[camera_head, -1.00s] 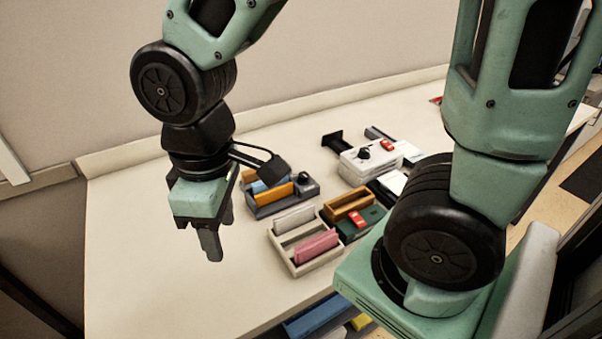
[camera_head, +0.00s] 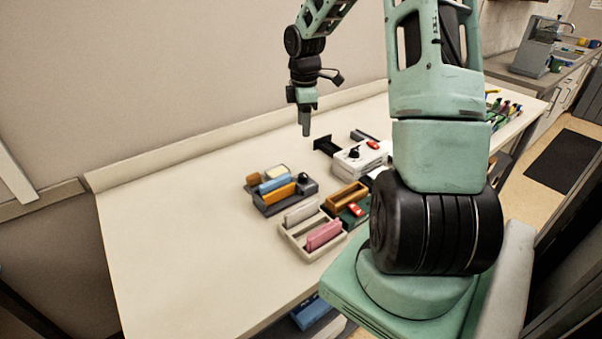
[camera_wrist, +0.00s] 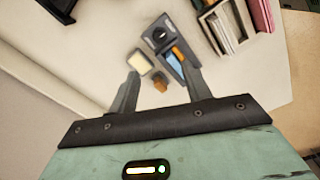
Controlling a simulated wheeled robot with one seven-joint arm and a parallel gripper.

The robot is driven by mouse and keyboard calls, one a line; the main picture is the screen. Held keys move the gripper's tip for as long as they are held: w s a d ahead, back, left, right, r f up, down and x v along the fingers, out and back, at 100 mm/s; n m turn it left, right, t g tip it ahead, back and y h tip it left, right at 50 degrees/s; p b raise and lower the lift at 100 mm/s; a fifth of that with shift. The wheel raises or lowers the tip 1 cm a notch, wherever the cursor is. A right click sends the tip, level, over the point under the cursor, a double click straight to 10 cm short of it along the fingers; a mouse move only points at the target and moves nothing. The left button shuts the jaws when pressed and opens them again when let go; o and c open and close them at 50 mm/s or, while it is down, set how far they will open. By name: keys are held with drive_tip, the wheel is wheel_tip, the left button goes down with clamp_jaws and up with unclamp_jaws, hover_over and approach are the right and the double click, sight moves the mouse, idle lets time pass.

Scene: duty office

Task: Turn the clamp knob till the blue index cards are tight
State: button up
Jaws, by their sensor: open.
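The blue index cards (camera_head: 275,184) stand in a grey holder (camera_head: 270,209), next to an orange block of cards (camera_head: 279,193). A dark round knob (camera_head: 303,178) sits at the holder's right end. The wrist view also shows the knob (camera_wrist: 160,37) and the blue cards (camera_wrist: 176,64), the cards partly hidden near my right finger. My gripper (camera_head: 305,131) is open and empty, pointing down above the back of the table. It is apart from the holder and its knob. In the wrist view my fingers (camera_wrist: 162,92) are spread.
A cream block (camera_wrist: 138,62) and a tan block (camera_wrist: 160,86) are beside the holder. A beige tray (camera_head: 305,247) with grey and pink cards stands in front. A wooden box (camera_head: 347,194) and a white device (camera_head: 352,167) with a black knob are to the right. The table's left is clear.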

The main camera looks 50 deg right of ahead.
sight(303, 175)
wheel_tip(303, 175, down, 17)
drive_tip(key=p, duration=0.3)
drive_tip(key=shift+w+d+f, duration=0.15)
drive_tip(key=c, duration=1)
